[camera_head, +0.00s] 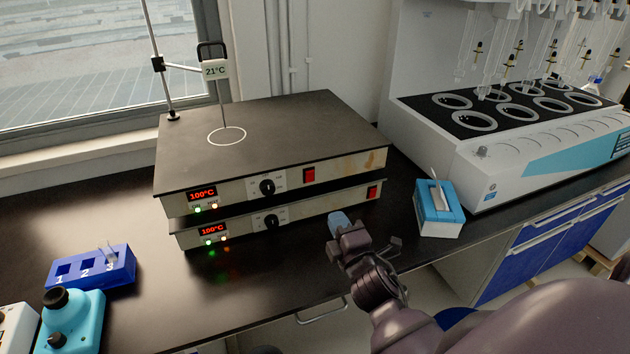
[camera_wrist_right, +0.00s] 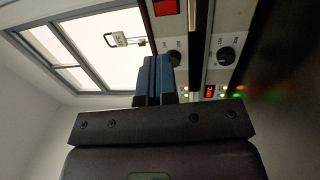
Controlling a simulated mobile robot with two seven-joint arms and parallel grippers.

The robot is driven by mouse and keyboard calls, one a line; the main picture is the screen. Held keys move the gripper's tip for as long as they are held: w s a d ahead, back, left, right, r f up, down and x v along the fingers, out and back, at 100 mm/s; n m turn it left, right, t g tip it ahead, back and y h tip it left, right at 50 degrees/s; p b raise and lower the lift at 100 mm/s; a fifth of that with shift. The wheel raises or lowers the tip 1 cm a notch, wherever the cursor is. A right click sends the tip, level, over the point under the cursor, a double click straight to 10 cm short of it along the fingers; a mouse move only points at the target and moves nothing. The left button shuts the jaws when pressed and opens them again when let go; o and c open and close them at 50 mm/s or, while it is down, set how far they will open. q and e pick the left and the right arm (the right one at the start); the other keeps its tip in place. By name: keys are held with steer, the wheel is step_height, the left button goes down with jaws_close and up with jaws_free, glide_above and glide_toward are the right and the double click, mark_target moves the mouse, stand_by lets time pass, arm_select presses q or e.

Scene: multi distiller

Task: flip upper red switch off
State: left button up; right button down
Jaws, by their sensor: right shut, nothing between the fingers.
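Two hot plates are stacked on the black bench. The upper red switch (camera_head: 309,175) is on the right part of the upper plate's front panel; it also shows at the top of the right wrist view (camera_wrist_right: 165,7). The lower red switch (camera_head: 372,192) is further right on the lower panel. Both displays are lit; the upper display (camera_head: 201,194) reads 100°C. My right gripper (camera_head: 339,220) is shut and empty, in front of the panels and below the upper switch, apart from it. Its blue fingers show together in the right wrist view (camera_wrist_right: 157,76). My left gripper is out of view.
The upper knob (camera_head: 267,187) is left of the switch. A blue-and-white box (camera_head: 439,222) stands to the right of the gripper, before a large multi-position distiller (camera_head: 470,160). A blue numbered rack (camera_head: 93,272) is at left. The bench before the plates is mostly clear.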

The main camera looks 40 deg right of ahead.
mark_target(312, 174)
steer(key=x, duration=1.3)
steer(key=shift+w, duration=0.3)
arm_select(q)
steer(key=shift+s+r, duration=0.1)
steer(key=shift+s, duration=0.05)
